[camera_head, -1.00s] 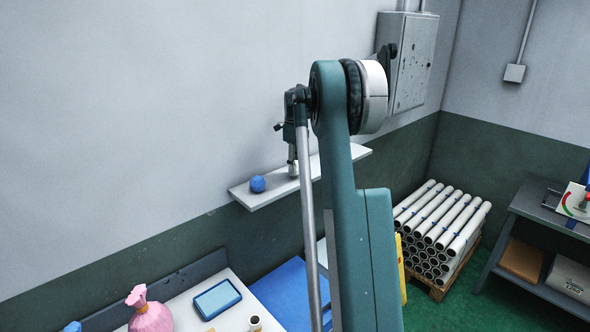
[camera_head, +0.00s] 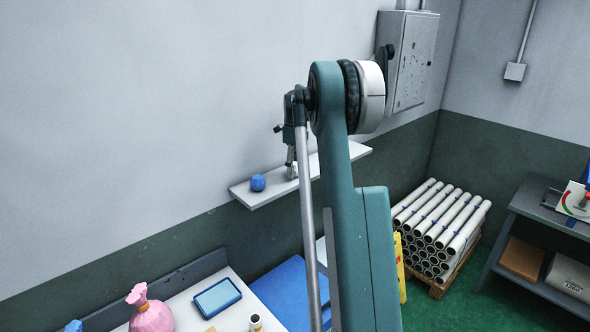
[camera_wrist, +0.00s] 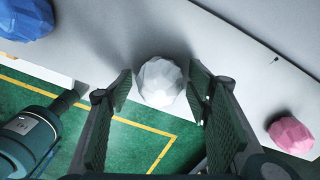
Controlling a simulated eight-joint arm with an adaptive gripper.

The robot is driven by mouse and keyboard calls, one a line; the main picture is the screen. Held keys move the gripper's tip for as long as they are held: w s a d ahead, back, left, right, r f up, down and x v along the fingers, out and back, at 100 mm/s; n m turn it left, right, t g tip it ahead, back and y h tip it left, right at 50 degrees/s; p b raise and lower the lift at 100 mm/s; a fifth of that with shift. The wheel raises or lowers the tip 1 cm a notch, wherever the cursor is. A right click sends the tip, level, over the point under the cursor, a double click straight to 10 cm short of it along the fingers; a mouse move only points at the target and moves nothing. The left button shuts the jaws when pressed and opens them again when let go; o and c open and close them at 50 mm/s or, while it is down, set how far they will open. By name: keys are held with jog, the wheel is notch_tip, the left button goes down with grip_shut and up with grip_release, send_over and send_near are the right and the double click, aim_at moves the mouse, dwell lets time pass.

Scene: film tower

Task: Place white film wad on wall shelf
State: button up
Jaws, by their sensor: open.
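The white film wad (camera_wrist: 160,82) rests on the wall shelf (camera_wrist: 235,50), near the shelf's edge, in the wrist view. My gripper (camera_wrist: 160,88) is open, with one finger on each side of the wad and a gap showing beside it. In the head view the small white wad (camera_head: 293,172) shows on the pale wall shelf (camera_head: 252,200), right under my gripper (camera_head: 291,163). My arm hides part of the shelf there.
A blue wad (camera_head: 258,183) sits on the shelf to the left of the white one. A pink wad (camera_wrist: 290,134) lies on the shelf on the other side in the wrist view.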

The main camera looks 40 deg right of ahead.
aim_at(295, 163)
jog(key=shift+r, duration=0.1)
notch_tip(295, 163, up, 12)
jog(key=shift+r+b, duration=0.1)
jog(key=shift+b, duration=0.35)
dwell(0.3)
dwell(0.8)
jog(key=s+a+r+n+t, duration=0.15)
jog(key=s+a+n, duration=0.35)
jog(key=a, duration=0.7)
jog(key=s+a+r+n+t+h, duration=0.1)
jog(key=s+a+r+n, duration=0.3)
jog(key=a, duration=0.7)
jog(key=s+a+r+n+t, duration=0.1)
jog(key=s+a+n, duration=0.5)
jog(key=a, duration=0.6)
jog(key=s+a+f+n+t, duration=0.1)
jog(key=s+a+f+n, duration=0.4)
jog(key=s+a, duration=0.2)
jog(key=s+a+f+n+t, duration=0.1)
jog(key=s+a+f+n, duration=0.4)
jog(key=s, duration=0.4)
jog(key=s+a+f+n+t+y, duration=0.1)
jog(key=s+a+f+n, duration=0.4)
jog(key=s+a, duration=0.3)
jog(key=shift+s+a+n+t, duration=0.35)
jog(key=shift+s+n, duration=0.2)
jog(key=shift+n, duration=0.15)
